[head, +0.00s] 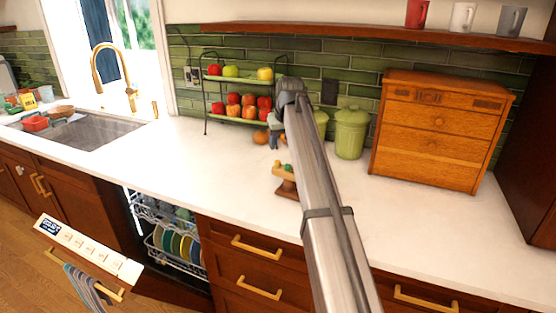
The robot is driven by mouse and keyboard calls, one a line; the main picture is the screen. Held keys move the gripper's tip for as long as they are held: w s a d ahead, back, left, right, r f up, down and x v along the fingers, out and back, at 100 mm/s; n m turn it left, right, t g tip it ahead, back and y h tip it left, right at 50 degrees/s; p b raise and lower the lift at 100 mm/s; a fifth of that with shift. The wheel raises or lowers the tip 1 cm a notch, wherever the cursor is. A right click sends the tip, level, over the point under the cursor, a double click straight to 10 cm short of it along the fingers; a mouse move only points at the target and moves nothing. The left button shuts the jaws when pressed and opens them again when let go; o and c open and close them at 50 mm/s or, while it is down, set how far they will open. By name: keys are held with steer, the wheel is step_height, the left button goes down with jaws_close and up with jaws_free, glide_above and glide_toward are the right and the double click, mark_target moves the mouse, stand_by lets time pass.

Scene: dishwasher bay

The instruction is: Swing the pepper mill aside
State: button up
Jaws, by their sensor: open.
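I cannot clearly pick out a pepper mill. A small brown wooden piece (285,188) with a tan top and a bit of green on it stands on the white counter, partly covered by my arm; I cannot tell whether it is the mill. My gripper (273,146) points down from the end of my arm, open, above or at the counter in front of the fruit rack. It is behind the wooden piece and apart from it in the picture. The fingertips are small, and nothing shows between them.
A fruit rack (205,117) with apples stands at the back, a small orange fruit (260,137) beside my gripper. Green canisters (350,134) and a wooden drawer box (436,130) stand right. The dishwasher door (88,250) hangs open.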

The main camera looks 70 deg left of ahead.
mark_target(278, 161)
steer(key=x, duration=0.9)
steer(key=shift+a+f, duration=0.1)
steer(key=shift+f, duration=0.05)
jaws_close()
stand_by(0.5)
